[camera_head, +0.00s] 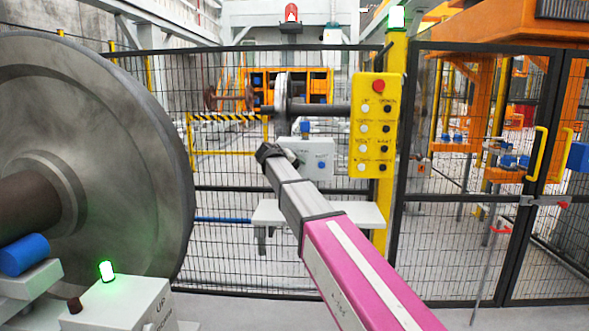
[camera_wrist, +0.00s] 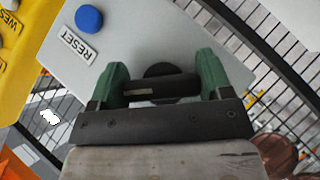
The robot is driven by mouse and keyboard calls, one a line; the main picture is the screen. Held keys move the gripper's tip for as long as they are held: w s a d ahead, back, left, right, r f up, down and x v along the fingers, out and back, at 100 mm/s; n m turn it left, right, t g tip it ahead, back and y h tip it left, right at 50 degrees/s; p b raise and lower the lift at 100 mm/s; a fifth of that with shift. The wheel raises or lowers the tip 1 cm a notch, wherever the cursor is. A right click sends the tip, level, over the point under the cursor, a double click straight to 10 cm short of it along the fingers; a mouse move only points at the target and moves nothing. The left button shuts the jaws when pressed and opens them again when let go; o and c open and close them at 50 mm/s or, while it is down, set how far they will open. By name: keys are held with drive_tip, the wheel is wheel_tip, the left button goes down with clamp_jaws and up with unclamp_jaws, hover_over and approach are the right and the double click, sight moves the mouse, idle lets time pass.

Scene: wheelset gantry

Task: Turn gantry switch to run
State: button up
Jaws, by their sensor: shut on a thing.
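The gantry switch (camera_wrist: 160,89) is a dark bar-shaped handle with a pale mark, in front of a round black base on a light grey control box (camera_wrist: 190,35). In the wrist view my gripper (camera_wrist: 162,80) has its two green fingers at either end of the handle and is shut on it. The handle lies nearly level in that view. The grey box also shows in the head view (camera_head: 321,160), where my gripper (camera_head: 287,153) reaches its left side. The switch itself is hidden there, and no run marking is readable.
A blue button (camera_wrist: 89,18) labelled RESET sits beside the switch. A yellow pendant panel (camera_head: 375,125) with a red button stands to the right of the box. Black mesh fencing (camera_head: 230,230) runs behind. A large wheel (camera_head: 110,130) fills the left side.

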drive_tip(key=shift+s+f+y, duration=0.1)
drive_tip(key=shift+y, duration=0.2)
idle(0.4)
drive_tip(key=o, duration=0.9)
drive_tip(key=v, duration=1)
drive_tip(key=shift+s+a+r, duration=0.2)
drive_tip(key=shift+s+r, duration=0.05)
drive_tip(key=shift+r, duration=0.05)
drive_tip(key=shift+s, duration=0.1)
